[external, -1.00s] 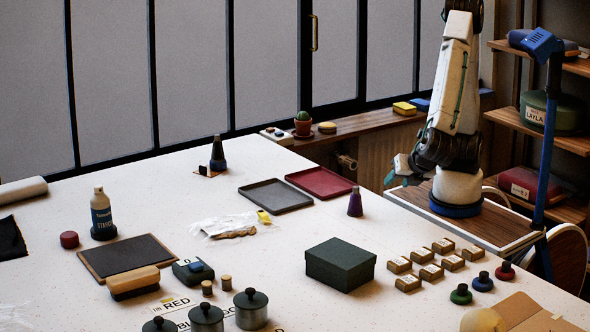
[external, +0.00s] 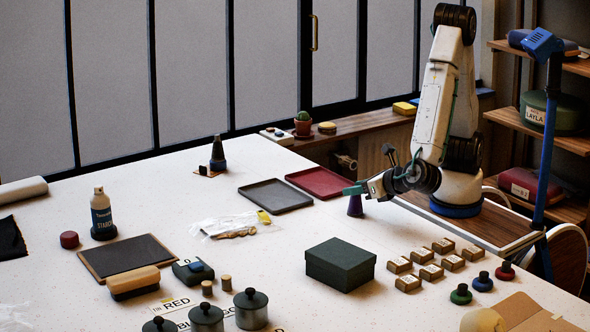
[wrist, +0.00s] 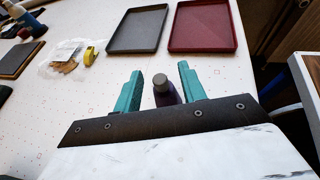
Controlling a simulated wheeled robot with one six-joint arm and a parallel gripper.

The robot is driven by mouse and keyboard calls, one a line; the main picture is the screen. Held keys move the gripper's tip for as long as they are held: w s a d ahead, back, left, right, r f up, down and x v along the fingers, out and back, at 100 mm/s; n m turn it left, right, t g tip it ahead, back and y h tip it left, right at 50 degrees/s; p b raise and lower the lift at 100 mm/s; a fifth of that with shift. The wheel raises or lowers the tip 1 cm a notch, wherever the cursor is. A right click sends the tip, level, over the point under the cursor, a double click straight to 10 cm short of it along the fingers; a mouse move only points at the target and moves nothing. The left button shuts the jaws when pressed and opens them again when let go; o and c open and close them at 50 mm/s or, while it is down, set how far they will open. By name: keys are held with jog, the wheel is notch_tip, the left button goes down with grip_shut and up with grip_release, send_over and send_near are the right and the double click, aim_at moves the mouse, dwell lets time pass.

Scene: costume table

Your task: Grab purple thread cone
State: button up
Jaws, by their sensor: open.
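The purple thread cone (external: 355,207) stands upright on the white table near its right edge, just in front of the red tray. My gripper (external: 351,190) is at the cone's top in the external view and partly covers it. In the wrist view the cone (wrist: 162,92), with a grey tip, shows between the two teal fingers of my gripper (wrist: 160,85). The fingers are apart, one on each side of the cone, with a gap on both sides. The cone's lower part is hidden behind the gripper's dark plate in the wrist view.
A red tray (external: 322,182) and a dark grey tray (external: 275,207) lie beyond the cone. A dark green box (external: 340,272) stands in front of it, with several small labelled boxes (external: 431,272) to the right. Bare table surrounds the cone.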

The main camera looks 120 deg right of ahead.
jog(key=shift+w+d+f, duration=0.1)
jog(key=shift+d+f, duration=0.05)
jog(key=shift+d, duration=0.2)
grip_shut()
